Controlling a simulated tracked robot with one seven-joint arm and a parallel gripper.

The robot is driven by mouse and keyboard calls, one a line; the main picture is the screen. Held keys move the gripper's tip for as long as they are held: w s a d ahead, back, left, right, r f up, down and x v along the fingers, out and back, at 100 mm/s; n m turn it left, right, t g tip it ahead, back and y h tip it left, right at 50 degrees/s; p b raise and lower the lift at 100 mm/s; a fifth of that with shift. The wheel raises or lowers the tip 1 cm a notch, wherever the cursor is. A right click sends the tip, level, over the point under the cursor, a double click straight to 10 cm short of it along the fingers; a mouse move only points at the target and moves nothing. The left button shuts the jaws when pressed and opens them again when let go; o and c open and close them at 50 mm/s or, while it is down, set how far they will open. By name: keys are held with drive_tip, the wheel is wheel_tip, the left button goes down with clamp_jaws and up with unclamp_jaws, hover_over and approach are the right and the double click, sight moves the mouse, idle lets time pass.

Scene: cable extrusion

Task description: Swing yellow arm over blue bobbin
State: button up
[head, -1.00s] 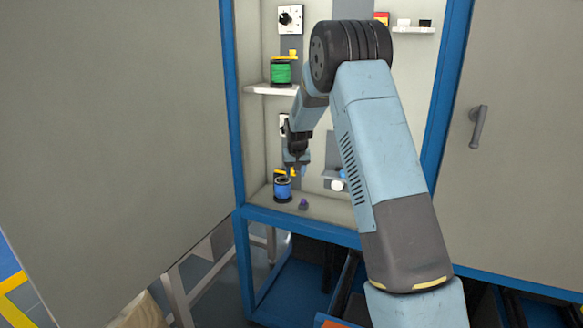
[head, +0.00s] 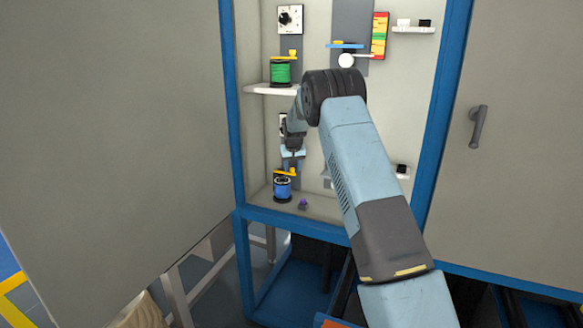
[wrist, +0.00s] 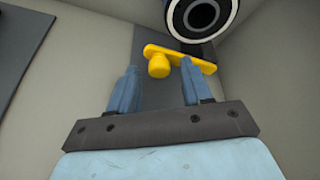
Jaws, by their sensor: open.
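The blue bobbin (head: 283,189) stands upright on the cabinet's lower shelf. In the wrist view its round black-and-white end (wrist: 203,14) is cut off by the top edge. The yellow arm (head: 287,173) shows just above and behind the bobbin. In the wrist view the yellow arm (wrist: 191,60) lies beside the bobbin's end, with a round yellow knob (wrist: 158,66) at its left part. My gripper (head: 291,164) is above the bobbin by the yellow arm. In the wrist view its open fingers (wrist: 159,70) are on either side of the knob; contact cannot be told.
A purple piece (head: 303,204) lies on the shelf right of the bobbin. A green bobbin (head: 281,72) stands on a white shelf (head: 270,89) above. The blue cabinet frame (head: 240,120) borders the left side. A grey door (head: 500,160) is at right.

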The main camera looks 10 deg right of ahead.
clamp_jaws()
idle(0.5)
